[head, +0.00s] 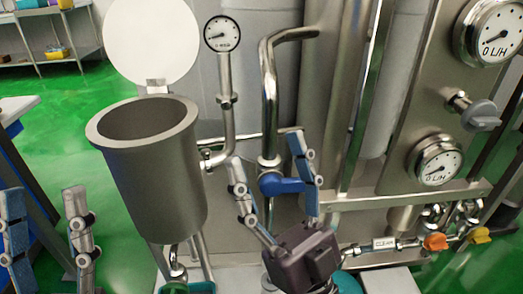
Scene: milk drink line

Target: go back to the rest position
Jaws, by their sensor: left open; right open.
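My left gripper (42,197) is at the lower left edge, its two fingers pointing up and wide apart, with nothing between them. My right gripper (265,149) is in the middle, its dark body low in the picture and its fingers up and spread apart. A blue valve handle (280,185) on a steel pipe (270,110) shows between the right fingers. The right finger overlaps the handle's right end in the picture; I cannot tell whether they touch.
An open steel tank (150,185) with a raised round lid (150,40) stands between my grippers. A pressure gauge (222,34) tops a pipe beside it. A steel panel with flow gauges (437,160) and orange and yellow valve handles (435,242) is at right. Green floor (75,120) shows at left.

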